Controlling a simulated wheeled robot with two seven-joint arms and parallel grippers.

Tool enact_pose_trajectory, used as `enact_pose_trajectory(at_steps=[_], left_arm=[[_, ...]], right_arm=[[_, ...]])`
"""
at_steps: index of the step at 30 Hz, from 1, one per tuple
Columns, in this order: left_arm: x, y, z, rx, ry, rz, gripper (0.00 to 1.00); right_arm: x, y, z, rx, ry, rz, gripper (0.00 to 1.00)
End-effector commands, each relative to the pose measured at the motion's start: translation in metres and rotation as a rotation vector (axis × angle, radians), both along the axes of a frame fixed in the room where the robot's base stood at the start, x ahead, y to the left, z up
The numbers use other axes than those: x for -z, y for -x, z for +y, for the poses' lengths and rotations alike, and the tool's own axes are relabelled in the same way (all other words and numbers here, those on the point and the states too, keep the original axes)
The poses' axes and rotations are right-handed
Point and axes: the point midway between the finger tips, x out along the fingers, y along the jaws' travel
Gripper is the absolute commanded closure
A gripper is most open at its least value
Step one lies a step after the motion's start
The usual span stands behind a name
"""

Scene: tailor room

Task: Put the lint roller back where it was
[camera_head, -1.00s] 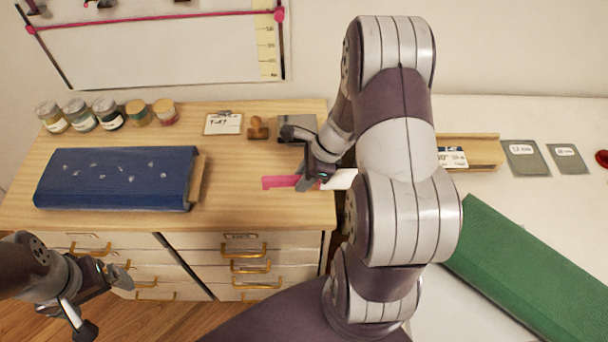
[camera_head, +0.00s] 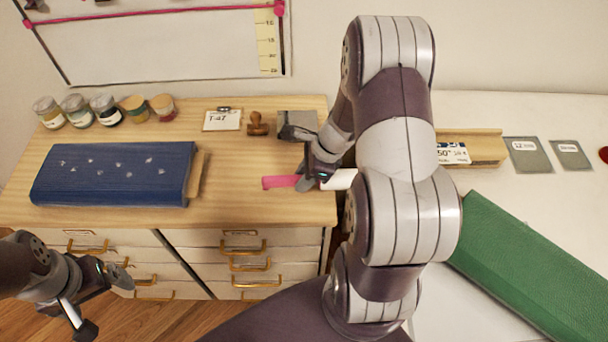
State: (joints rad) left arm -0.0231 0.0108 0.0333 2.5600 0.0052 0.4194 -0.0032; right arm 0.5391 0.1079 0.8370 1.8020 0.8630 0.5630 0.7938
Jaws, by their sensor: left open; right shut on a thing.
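The lint roller has a pink handle (camera_head: 281,182) and a white roll (camera_head: 340,180). It lies sideways at the right end of the wooden cabinet top, and its middle is hidden by my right gripper (camera_head: 305,182). My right gripper is shut on it. I cannot tell whether the roller touches the wood. My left gripper (camera_head: 103,303) is open and empty, low at the left in front of the drawers.
A blue fabric bolt (camera_head: 110,172) with pins lies on the cabinet top (camera_head: 235,200). Several jars (camera_head: 108,112), a small card (camera_head: 222,120), a wooden stamp (camera_head: 258,124) and a grey plate (camera_head: 295,122) stand behind. A green bolt (camera_head: 535,260) lies on the white table (camera_head: 480,120).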

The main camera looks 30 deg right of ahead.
Motion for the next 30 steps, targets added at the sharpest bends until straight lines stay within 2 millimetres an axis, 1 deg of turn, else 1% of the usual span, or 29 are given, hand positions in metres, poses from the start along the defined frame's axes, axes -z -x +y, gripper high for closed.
enact_pose_trajectory(at_steps=[29, 30], left_arm=[[0.016, 0.0, 0.0, 0.0, 0.0, 0.0, 0.04], [0.016, 0.0, 0.0, 0.0, 0.0, 0.0, 0.04]], right_arm=[[0.021, 0.0, 0.0, -0.001, 0.0, 0.0, 1.0], [0.02, 0.0, 0.0, -0.001, 0.0, 0.0, 0.65]])
